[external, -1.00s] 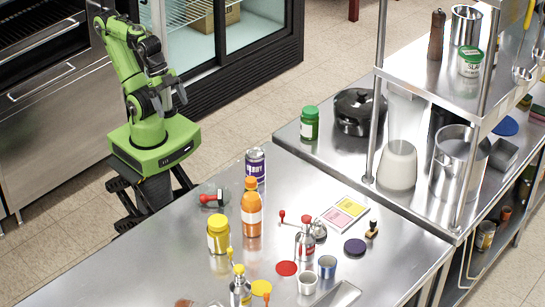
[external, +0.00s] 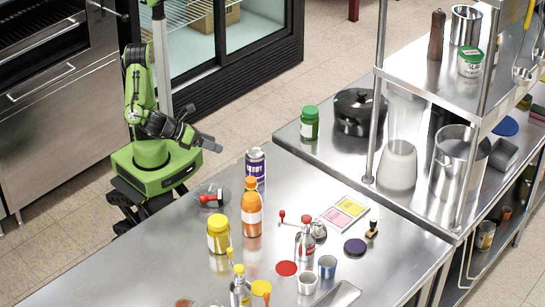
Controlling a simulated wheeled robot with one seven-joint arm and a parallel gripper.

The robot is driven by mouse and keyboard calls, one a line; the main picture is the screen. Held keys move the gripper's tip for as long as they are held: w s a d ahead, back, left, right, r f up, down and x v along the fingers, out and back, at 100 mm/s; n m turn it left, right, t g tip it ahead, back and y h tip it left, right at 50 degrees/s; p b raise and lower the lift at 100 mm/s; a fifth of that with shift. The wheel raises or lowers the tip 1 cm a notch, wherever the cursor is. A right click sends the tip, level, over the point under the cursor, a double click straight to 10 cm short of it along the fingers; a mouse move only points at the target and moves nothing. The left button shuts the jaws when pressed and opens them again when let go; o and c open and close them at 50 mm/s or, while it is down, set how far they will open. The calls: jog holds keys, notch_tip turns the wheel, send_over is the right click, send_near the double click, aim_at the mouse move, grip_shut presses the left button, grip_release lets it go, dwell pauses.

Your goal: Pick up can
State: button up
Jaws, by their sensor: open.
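The can (external: 255,165) is purple and silver with white lettering. It stands upright near the table's back edge in the external view. My gripper (external: 212,142) is open and empty, to the left of the can and somewhat higher in the picture. It is clear of the can, with its fingers pointing right toward that side of the table.
An orange bottle (external: 251,210) stands close in front of the can. A glass bowl with a red-topped item (external: 212,197) lies to its left, and a yellow-lidded jar (external: 218,235) stands farther forward. A green-lidded jar (external: 310,123) stands on the other counter (external: 292,138).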

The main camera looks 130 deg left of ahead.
aim_at(256, 159)
jog(key=w+a+f+m+t, duration=0.1)
jog(key=w+a+m, duration=0.1)
jog(key=w, duration=0.2)
jog(key=w+a+f+m+t+b, duration=0.1)
jog(key=w+a+f+m, duration=0.1)
jog(key=w+a, duration=0.1)
jog(key=w+a+f+m+y, duration=0.1)
jog(key=w+a, duration=0.1)
jog(key=w, duration=0.4)
jog(key=shift+w+a+f+m+t, duration=0.1)
jog(key=shift+a+f+m+t, duration=0.05)
jog(key=shift+a+m+t, duration=0.25)
jog(key=shift+d, duration=0.1)
jog(key=c, duration=1.3)
